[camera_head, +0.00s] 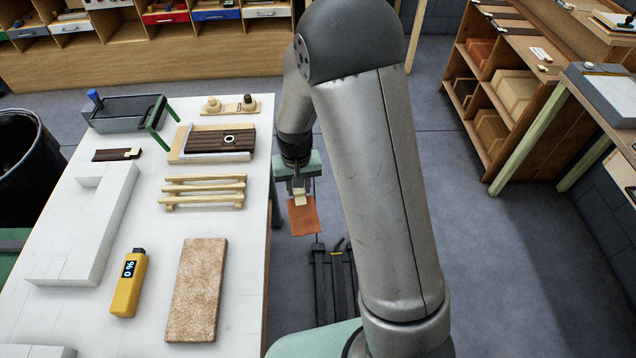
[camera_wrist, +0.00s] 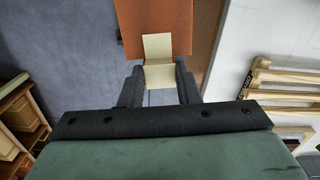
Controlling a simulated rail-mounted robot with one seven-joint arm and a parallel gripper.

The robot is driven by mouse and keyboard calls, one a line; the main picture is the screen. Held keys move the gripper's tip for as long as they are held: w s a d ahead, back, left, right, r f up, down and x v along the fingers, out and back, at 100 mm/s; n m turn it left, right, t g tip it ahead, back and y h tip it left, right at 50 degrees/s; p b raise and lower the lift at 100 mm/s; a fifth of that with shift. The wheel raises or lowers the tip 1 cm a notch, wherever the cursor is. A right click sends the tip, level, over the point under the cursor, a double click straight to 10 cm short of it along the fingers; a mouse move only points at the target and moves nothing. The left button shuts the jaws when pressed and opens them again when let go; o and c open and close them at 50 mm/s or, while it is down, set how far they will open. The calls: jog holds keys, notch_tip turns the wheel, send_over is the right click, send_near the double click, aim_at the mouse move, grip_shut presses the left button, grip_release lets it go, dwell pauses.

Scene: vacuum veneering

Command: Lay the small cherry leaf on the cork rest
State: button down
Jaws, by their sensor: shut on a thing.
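My gripper (camera_head: 299,190) is shut on the pale tab of a small reddish-brown cherry leaf (camera_head: 303,216). The leaf hangs below the jaws, just off the right edge of the white table, above the floor. In the wrist view my gripper (camera_wrist: 158,85) has its dark fingers on either side of the pale tab, and the leaf (camera_wrist: 150,22) extends past the top of the picture. The cork rest (camera_head: 197,290) is a speckled tan slab lying flat at the near right of the table. Its top is bare. The leaf is apart from it.
A yellow meter (camera_head: 129,284) lies left of the cork. Wooden slatted rails (camera_head: 204,190) lie behind it, with a dark board (camera_head: 218,139) farther back. White blocks (camera_head: 90,235) fill the left side. Dark bars (camera_head: 333,280) stand near the floor beside the table.

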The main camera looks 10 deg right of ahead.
jog(key=s+a+b, duration=0.2)
jog(key=s+a, duration=0.1)
jog(key=a, duration=1.1)
jog(key=r+m, duration=0.1)
jog(key=m, duration=0.1)
send_over(201, 258)
jog(key=shift+r+b, duration=0.15)
jog(key=shift+b, duration=0.25)
jog(key=shift+f+b, duration=2.2)
jog(key=shift+f, duration=0.7)
jog(key=shift+f+b, duration=0.15)
jog(key=shift+b, duration=0.15)
jog(key=c, duration=1)
grip_release()
